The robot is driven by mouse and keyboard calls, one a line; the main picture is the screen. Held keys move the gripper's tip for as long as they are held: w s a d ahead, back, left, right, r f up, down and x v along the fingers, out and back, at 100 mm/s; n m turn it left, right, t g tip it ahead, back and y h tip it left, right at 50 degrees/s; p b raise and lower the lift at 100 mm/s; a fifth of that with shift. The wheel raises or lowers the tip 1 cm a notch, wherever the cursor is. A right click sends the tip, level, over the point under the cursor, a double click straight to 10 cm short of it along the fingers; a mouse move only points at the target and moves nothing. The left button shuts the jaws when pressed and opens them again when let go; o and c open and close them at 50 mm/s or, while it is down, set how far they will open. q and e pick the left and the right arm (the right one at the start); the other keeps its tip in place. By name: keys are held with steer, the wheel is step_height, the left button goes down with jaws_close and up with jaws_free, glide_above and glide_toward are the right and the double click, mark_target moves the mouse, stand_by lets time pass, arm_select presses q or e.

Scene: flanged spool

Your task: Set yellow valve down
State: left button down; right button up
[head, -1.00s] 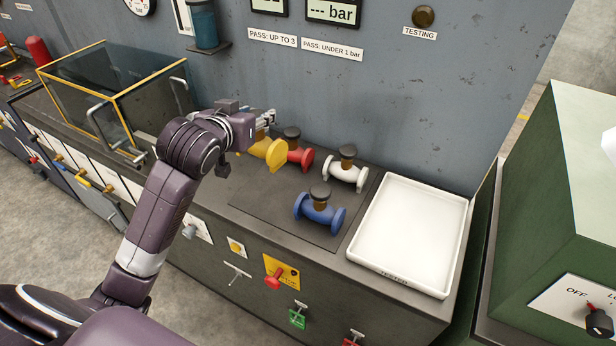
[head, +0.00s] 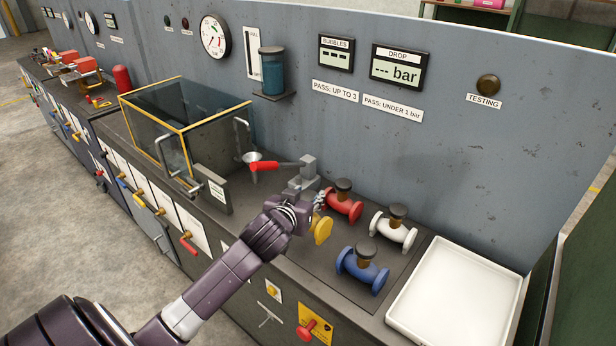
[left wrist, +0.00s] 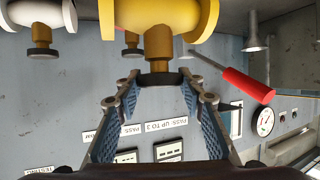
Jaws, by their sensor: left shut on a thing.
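The yellow valve (head: 321,230) is at the left end of the dark mat, beside the red valve (head: 343,207), and partly hidden by my arm. My left gripper (head: 316,203) is shut on it. In the left wrist view, upside down, the fingers (left wrist: 162,88) close around the dark knob below the brown neck of the yellow valve (left wrist: 160,14). I cannot tell whether its flanges touch the mat. My right gripper is not in view.
A white valve (head: 393,230) and a blue valve (head: 362,270) stand on the mat. A white tray (head: 405,318) is at the right. A red-handled lever (head: 265,166) and a yellow-framed glass box (head: 183,130) are left of the gripper.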

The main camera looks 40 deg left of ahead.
arm_select(q)
steer(key=shift+w+f, duration=0.1)
steer(key=shift+f, duration=2.75)
steer(key=c, duration=1.3)
jaws_free()
steer(key=shift+f, duration=0.25)
steer(key=shift+o, duration=0.2)
steer(key=shift+s, duration=0.2)
steer(key=b+v, duration=0.1)
steer(key=v, duration=1.1)
